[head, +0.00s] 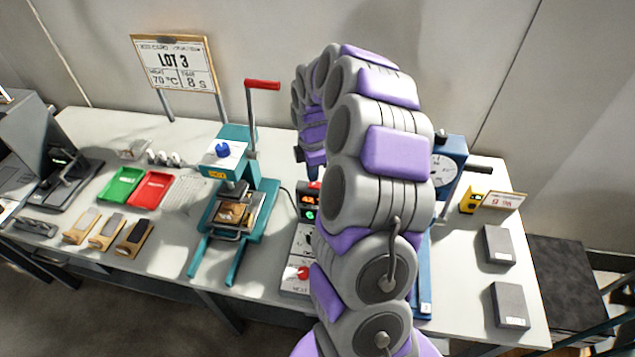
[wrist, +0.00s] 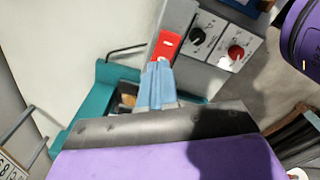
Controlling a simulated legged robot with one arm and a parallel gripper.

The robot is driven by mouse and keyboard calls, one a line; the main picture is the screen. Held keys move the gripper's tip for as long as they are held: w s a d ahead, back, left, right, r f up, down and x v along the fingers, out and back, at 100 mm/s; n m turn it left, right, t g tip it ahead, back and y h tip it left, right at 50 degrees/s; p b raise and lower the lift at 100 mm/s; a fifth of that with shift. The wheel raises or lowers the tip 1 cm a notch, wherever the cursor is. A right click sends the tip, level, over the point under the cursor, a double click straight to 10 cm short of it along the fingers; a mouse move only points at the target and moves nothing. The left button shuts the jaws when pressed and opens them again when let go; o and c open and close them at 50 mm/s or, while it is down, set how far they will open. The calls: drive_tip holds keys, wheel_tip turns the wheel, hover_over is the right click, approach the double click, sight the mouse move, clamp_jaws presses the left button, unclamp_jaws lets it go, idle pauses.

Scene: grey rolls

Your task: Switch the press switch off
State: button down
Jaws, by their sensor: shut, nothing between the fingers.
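A red rocker switch (wrist: 167,43) with a small white mark sits on a narrow grey housing in the wrist view. In the head view, a small red part (head: 314,185) shows on top of the dark controller box (head: 309,206), which has a red and a green display. My gripper (wrist: 158,68) is shut and empty, with its pale blue fingers together. Its tips overlap the near end of the red switch in the wrist view; whether they touch it I cannot tell. In the head view my arm hides much of this area.
The teal press (head: 237,200) with a raised red-gripped lever (head: 262,84) stands left of the controller. A panel with a black knob (wrist: 198,36) and red knob (wrist: 235,52) is close by. A blue press (head: 452,150) stands right. Trays and blocks lie left.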

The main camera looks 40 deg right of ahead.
sight(313, 183)
wheel_tip(313, 183, up, 5)
drive_tip(key=shift+r+p, duration=0.1)
drive_tip(key=shift+p, duration=1.1)
